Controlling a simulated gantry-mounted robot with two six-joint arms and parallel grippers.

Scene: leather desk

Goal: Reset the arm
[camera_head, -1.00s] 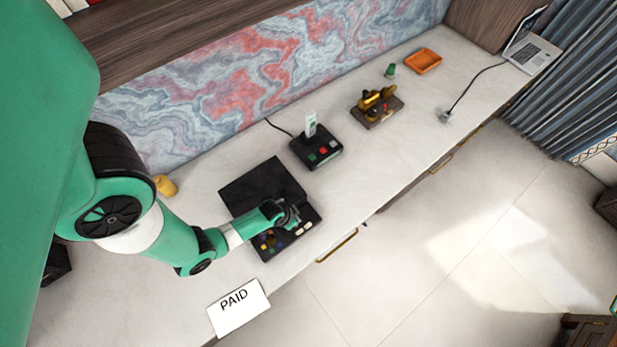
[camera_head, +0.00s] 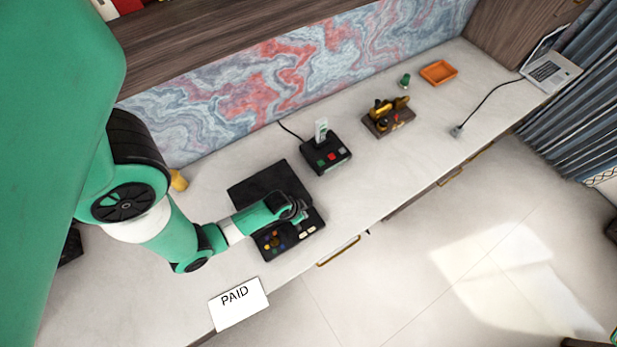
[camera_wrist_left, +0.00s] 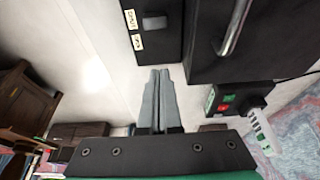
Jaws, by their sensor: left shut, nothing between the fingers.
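My left arm (camera_head: 160,225) comes in from the left of the head view. Its gripper (camera_head: 300,215) is over the black device with coloured buttons (camera_head: 278,243). In the left wrist view the two grey fingers (camera_wrist_left: 157,82) lie together, shut and empty. The black device (camera_wrist_left: 150,45) is beyond the fingertips there. Whether the gripper touches the device, I cannot tell. My right gripper is not in view.
A black button box (camera_head: 330,160) holds a pale upright slip. A gold and brown stamp-like device (camera_head: 388,118), an orange tray (camera_head: 438,73) and a laptop (camera_head: 550,72) stand farther right. A PAID card (camera_head: 238,305) lies near the front edge. The desk between them is mostly clear.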

